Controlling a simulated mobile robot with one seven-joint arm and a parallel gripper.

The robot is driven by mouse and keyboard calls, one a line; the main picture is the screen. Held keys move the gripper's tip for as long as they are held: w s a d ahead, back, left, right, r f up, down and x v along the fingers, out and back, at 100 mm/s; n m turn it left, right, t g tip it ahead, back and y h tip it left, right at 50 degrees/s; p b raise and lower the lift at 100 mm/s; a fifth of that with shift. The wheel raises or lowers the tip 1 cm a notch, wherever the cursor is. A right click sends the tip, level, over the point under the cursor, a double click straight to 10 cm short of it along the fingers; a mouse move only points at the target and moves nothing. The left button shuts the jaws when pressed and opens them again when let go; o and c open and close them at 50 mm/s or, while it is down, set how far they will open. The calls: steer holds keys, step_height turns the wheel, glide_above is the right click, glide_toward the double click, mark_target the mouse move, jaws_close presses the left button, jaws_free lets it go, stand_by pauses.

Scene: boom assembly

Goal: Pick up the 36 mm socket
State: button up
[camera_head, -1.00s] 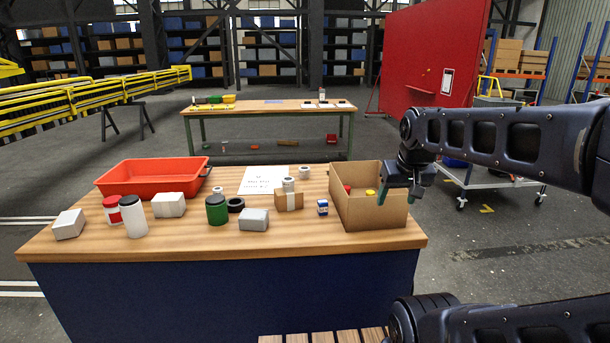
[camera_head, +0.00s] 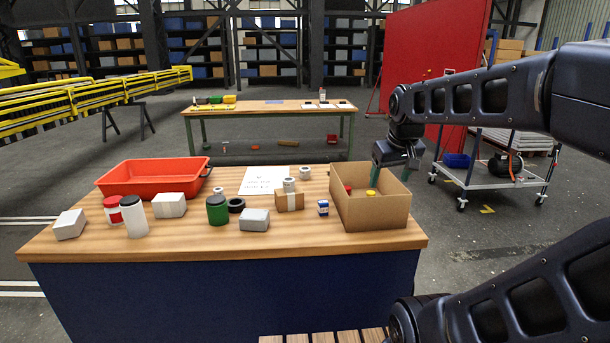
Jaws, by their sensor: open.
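Several small grey metallic cylinders that could be sockets are on the wooden table: one at the back (camera_head: 305,172), one on a small cardboard box (camera_head: 289,185), and one near the red tray (camera_head: 219,191). Their size marks are too small to read, so I cannot tell which is the 36 mm socket. My gripper (camera_head: 391,174) is open, pointing down over the open cardboard box (camera_head: 375,218) at the table's right end. A red-topped item (camera_head: 348,189) and a yellow-topped item (camera_head: 371,193) show inside the box. The rest of its inside is hidden.
On the table are an orange-red tray (camera_head: 150,185), a green can (camera_head: 217,210), a black ring (camera_head: 236,205), a white bottle (camera_head: 133,217), grey blocks and a paper sheet (camera_head: 264,180). A second table (camera_head: 270,107) stands behind. A grey cart (camera_head: 490,178) is at right.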

steer(key=w+a+r+n+g, duration=0.1)
steer(key=w+r+n, duration=0.2)
steer(key=w, duration=0.4)
steer(key=w+a+r+n, duration=0.2)
steer(key=w, duration=0.6)
steer(key=n+g, duration=0.3)
steer(key=n, duration=1.1)
glide_above(305, 168)
steer(key=f, duration=1.6)
steer(key=shift+s+d+f, duration=0.2)
steer(key=shift+d+f, duration=0.05)
steer(key=shift+a+f, duration=0.15)
steer(key=shift+f, duration=5.05)
steer(key=c, duration=1.2)
steer(key=shift+r, duration=0.15)
